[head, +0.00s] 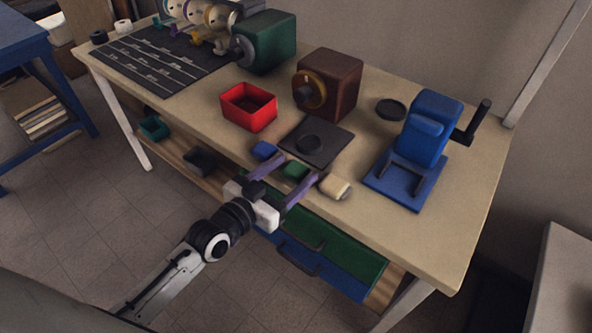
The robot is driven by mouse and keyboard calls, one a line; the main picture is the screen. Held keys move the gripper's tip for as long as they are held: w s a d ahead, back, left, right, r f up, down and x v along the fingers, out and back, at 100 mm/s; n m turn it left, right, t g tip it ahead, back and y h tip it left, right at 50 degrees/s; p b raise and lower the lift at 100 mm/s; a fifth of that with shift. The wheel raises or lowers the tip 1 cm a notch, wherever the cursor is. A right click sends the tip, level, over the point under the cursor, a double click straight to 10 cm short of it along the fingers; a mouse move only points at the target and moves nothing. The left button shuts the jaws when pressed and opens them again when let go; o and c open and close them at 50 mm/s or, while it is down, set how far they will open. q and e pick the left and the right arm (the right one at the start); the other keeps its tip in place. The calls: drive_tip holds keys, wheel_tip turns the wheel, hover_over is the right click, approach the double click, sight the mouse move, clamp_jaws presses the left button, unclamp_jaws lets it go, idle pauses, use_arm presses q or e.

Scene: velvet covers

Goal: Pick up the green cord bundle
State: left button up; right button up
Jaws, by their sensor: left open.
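The green cord bundle (295,170) is a small green block-like thing near the front edge of the workbench, between a blue bundle and a cream bundle. My left gripper (299,171) comes in from the lower left. It is open, with its two purple fingers reaching over the bench edge on either side of the green bundle. From this view I cannot tell whether the fingers touch it or how high they are above the bench. The right gripper is not in view.
The blue bundle (264,150) and cream bundle (334,186) lie close beside the fingers. Behind are a dark plate (332,150), a red bin (249,118) and a brown machine (336,85). A blue press (423,140) stands right. Drawers (340,258) hang below the bench edge.

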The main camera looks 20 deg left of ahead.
use_arm(q)
drive_tip(key=c, duration=0.8)
